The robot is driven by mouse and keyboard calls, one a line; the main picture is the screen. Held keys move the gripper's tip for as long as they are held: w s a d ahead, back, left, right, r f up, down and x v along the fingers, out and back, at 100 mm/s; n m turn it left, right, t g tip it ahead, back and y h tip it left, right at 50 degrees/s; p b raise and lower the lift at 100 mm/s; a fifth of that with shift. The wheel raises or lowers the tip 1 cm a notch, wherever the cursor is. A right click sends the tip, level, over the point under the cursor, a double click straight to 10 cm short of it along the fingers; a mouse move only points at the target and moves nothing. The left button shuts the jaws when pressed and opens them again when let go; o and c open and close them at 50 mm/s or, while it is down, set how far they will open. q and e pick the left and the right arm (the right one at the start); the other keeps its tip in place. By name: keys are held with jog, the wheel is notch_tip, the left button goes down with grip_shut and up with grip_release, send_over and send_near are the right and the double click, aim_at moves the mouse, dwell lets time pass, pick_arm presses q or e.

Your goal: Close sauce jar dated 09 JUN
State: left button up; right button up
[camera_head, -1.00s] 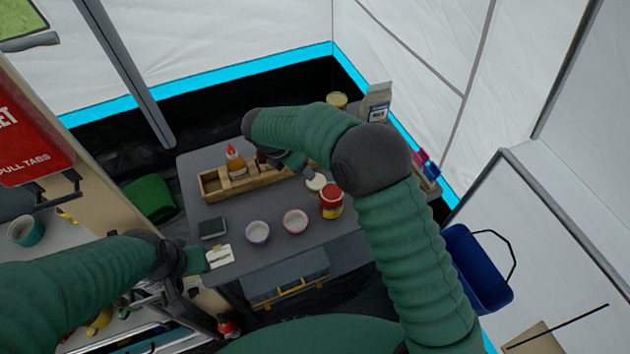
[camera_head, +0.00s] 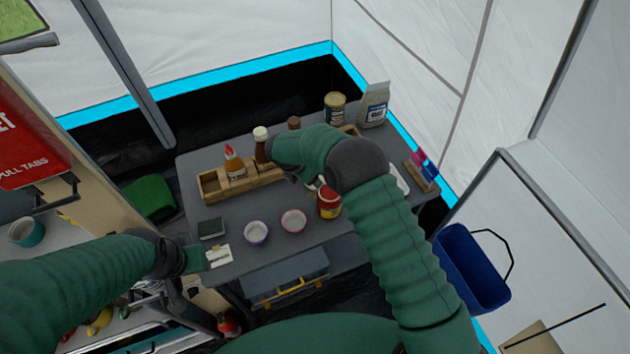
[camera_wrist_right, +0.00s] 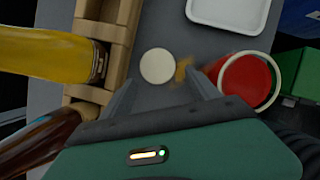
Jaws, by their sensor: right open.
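The sauce jar (camera_head: 329,203), red with a yellow label, stands on the grey table in the head view. In the right wrist view the jar (camera_wrist_right: 248,82) shows a pale rim around a red top; no date is readable. A round cream lid (camera_wrist_right: 157,66) lies flat on the table beside it, apart from the jar. My right gripper (camera_wrist_right: 162,82) is open and empty, with its fingertips near the lid and one finger close to the jar. My left gripper (camera_head: 198,259) is at the table's left front edge beside a white piece; its fingers are unclear.
A wooden rack (camera_head: 212,188) with sauce bottles (camera_head: 236,162) stands behind the lid. Two small bowls (camera_head: 256,233) sit in front. A tin (camera_head: 335,108) and a bag (camera_head: 374,105) stand at the back. A white tray (camera_wrist_right: 230,12) lies beyond the jar.

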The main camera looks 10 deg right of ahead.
jog(key=x, duration=0.4)
jog(key=shift+w+d+f+p, duration=0.15)
jog(key=shift+w+f+p, duration=0.2)
jog(key=shift+w, duration=0.1)
jog(key=shift+r, duration=0.1)
jog(key=c, duration=1.1)
notch_tip(320, 180, up, 10)
jog(key=shift+b, duration=0.45)
